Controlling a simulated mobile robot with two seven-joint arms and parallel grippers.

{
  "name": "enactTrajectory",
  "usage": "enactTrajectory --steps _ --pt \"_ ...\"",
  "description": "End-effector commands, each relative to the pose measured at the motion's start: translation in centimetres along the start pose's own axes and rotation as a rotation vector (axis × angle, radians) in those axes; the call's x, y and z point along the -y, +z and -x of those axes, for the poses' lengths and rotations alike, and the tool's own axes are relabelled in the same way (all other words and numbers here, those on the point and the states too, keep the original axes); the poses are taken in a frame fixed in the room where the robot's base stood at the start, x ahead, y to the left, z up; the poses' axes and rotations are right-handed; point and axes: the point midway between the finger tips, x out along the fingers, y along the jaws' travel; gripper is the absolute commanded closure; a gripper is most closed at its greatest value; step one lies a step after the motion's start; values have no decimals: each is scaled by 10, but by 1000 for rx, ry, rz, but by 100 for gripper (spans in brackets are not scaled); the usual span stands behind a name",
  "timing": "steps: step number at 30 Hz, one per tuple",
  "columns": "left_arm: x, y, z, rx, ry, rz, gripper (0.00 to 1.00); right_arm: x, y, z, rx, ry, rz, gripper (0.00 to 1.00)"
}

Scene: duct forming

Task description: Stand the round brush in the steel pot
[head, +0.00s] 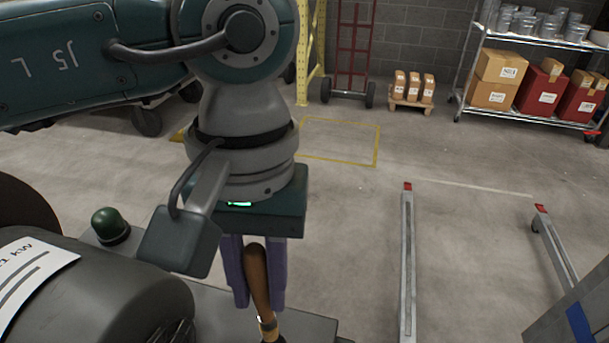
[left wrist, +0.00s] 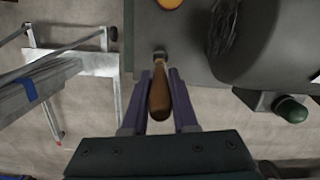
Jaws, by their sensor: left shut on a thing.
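The round brush shows its brown wooden handle (head: 257,280) and a metal collar below it in the head view. Its bristle end is mostly cut off at the bottom edge. My left gripper (head: 259,301) points down, its purple fingers shut on the handle. In the left wrist view the handle (left wrist: 159,98) lies between the fingers of my left gripper (left wrist: 160,74), with the collar just beyond the tips. I cannot make out the steel pot in either view. My right gripper is not in view.
A dark grey cylindrical machine (head: 95,290) with a white label stands at lower left, near a green dome (head: 110,222). A grey work surface (head: 225,315) lies under the gripper. Metal rails (head: 408,265) stand to the right. A shelf (head: 535,45) with boxes is far back. The middle floor is clear.

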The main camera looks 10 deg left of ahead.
Motion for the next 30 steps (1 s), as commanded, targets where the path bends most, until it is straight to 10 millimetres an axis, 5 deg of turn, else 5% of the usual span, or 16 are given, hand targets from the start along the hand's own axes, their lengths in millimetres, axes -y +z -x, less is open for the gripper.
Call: enactTrajectory --steps 21,30 --pt "-1 -9 -75 -2 -2 -1 100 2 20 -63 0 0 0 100" --pt "-1 -10 -82 -1 -1 0 100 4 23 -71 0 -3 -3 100"
